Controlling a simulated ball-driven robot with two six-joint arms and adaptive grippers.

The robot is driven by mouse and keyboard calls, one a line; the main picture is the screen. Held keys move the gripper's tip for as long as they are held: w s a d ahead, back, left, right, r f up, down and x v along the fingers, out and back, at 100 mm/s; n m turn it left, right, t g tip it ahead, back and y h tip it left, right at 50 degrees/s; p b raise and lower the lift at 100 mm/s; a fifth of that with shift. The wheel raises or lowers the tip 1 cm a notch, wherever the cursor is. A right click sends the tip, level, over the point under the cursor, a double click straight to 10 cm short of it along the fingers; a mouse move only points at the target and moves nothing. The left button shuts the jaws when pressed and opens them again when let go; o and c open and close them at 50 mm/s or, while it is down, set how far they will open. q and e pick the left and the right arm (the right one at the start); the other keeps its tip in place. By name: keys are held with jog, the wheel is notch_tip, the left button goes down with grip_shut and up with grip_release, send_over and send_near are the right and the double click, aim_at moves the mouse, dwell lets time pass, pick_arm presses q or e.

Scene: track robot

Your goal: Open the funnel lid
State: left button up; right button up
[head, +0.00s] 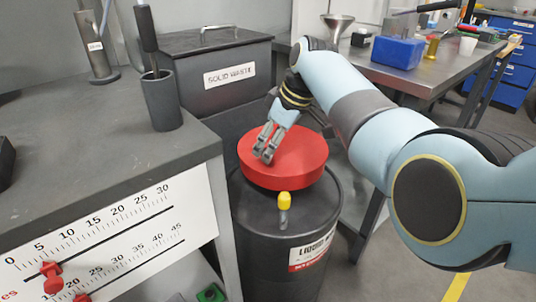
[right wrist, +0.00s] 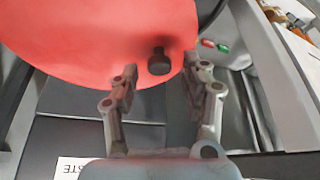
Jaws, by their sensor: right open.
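The round red funnel lid (head: 302,165) lies closed on top of a black drum (head: 258,222) labelled liquid waste, in the middle of the head view. My right gripper (head: 265,153) is over the left part of the lid, fingers pointing down. In the right wrist view the red lid (right wrist: 85,45) fills the upper left. A small dark knob (right wrist: 159,62) shows near the lid's edge, between the two open fingertips of the right gripper (right wrist: 160,72). I cannot tell whether the fingers touch it. The knob is hidden in the head view. My left gripper is not in view.
A yellow-topped fitting (head: 284,201) stands on the drum's front. A solid waste bin (head: 222,75) is behind it. A grey bench (head: 90,150) with a dark cup (head: 161,105) is at left. A metal table (head: 428,75) with a blue box (head: 397,51) stands at right.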

jog(key=shift+x, duration=0.8)
grip_shut()
